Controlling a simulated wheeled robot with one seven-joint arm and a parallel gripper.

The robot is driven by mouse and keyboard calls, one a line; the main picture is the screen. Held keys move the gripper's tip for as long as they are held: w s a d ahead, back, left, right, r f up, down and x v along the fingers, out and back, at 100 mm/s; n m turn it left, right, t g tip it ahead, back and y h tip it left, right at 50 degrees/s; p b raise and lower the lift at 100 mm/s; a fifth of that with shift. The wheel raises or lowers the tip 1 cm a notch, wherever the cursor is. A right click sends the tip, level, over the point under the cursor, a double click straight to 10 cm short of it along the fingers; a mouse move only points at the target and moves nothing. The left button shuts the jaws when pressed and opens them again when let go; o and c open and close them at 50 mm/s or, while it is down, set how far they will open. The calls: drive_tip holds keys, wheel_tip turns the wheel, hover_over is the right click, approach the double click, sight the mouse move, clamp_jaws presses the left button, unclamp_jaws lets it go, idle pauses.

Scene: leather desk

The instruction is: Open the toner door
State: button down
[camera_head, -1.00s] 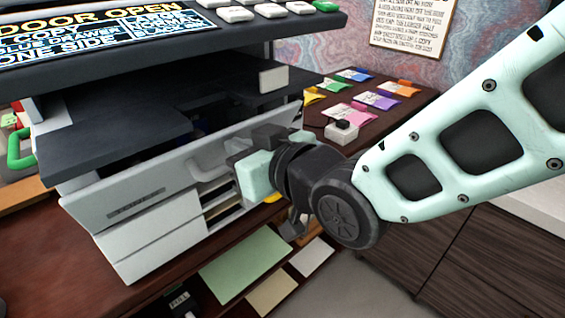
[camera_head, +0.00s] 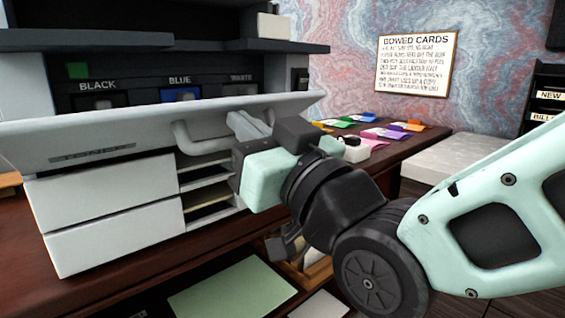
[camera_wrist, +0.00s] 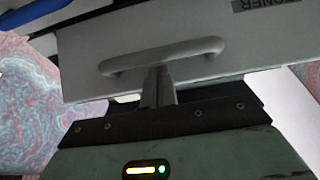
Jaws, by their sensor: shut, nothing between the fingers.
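The toner door (camera_head: 90,137) is a pale grey panel at the front of the copier. It is tipped outward at the top, and the dark bay behind it shows slots labelled black, blue and waste. Its bar handle (camera_head: 183,138) is at the door's right part. In the wrist view the handle (camera_wrist: 200,50) crosses above my fingers, with part of the toner label at top right. My gripper (camera_head: 245,125) is shut and empty, its fingertips (camera_wrist: 158,85) at the handle's middle. I cannot tell whether they touch it or sit behind the bar.
Two drawers (camera_head: 105,195) and open paper shelves (camera_head: 208,185) lie below the door. A small white box (camera_head: 352,150) and colored card packs (camera_head: 385,130) lie on the desk to the right. Green paper (camera_head: 232,288) lies lower in front.

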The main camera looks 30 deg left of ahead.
wheel_tip(320, 180, down, 7)
drive_tip(key=t+y+b, duration=0.1)
drive_tip(key=y+b, duration=0.3)
drive_tip(key=b, duration=1.3)
drive_tip(key=shift+t+y+b, duration=0.3)
drive_tip(key=shift+t+b, duration=0.1)
drive_tip(key=shift+a+f, duration=0.1)
